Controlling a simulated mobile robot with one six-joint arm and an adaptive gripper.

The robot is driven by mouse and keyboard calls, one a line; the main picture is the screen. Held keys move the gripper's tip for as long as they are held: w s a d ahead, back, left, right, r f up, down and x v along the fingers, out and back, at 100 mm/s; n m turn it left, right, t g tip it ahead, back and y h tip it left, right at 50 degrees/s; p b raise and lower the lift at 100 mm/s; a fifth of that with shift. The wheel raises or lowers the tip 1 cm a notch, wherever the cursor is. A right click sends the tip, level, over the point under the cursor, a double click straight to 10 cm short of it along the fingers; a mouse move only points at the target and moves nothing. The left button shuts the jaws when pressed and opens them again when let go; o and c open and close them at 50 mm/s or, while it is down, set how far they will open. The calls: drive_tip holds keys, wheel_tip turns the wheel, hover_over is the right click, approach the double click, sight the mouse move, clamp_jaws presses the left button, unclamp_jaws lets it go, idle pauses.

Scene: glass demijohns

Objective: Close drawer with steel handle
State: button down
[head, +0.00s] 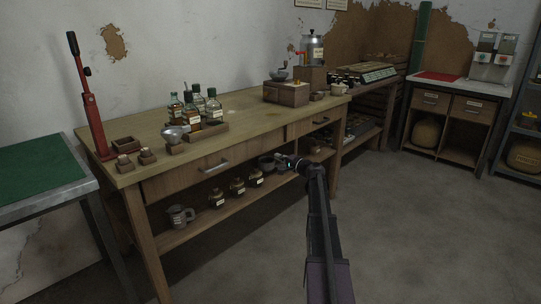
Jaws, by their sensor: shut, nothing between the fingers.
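The wooden workbench (260,114) has two drawers under its top. The left drawer (180,178) has a bright steel handle (214,166) on its front. The right drawer (300,130) also has a small metal handle (320,121). I cannot tell clearly from this angle how far either drawer stands out. My gripper (287,163) is shut and empty, in front of the bench, below the right drawer and to the right of the left drawer's handle. It looks apart from both handles. My arm comes up from the lower right and hides part of the lower shelf.
Bottles in a wooden tray (208,133), a red press (90,115) and a grinder (284,92) stand on the bench. Several jars (237,187) and a metal jug (180,216) are on the lower shelf. A green-topped table (40,165) stands left. The floor (430,230) at right is clear.

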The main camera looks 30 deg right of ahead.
drive_tip(key=shift+v, duration=1.25)
drive_tip(key=s+a+f+n+g+y, duration=0.1)
drive_tip(key=s+a+f+n+g, duration=0.25)
drive_tip(key=a, duration=0.75)
drive_tip(key=s+a+f+n+g+y, duration=0.1)
drive_tip(key=s+a+f+n+g, duration=0.2)
drive_tip(key=a, duration=0.8)
drive_tip(key=s+a+f+n+g+y, duration=0.1)
drive_tip(key=s+a+f+n+g, duration=0.25)
drive_tip(key=a, duration=0.75)
drive_tip(key=s+a+f+n+g+h+p, duration=0.1)
drive_tip(key=s+a+f+n+g+h, duration=0.1)
drive_tip(key=s+a, duration=0.35)
drive_tip(key=s+a+f+n+g+h+p, duration=0.1)
drive_tip(key=s+a+f+g+h, duration=0.15)
drive_tip(key=s, duration=0.55)
drive_tip(key=s+a+f+n+g+h, duration=0.2)
drive_tip(key=s+a+g+h, duration=0.1)
drive_tip(key=s, duration=0.4)
wheel_tip(320, 180, up, 37)
drive_tip(key=p, duration=3.7)
drive_tip(key=shift+w+r, duration=0.2)
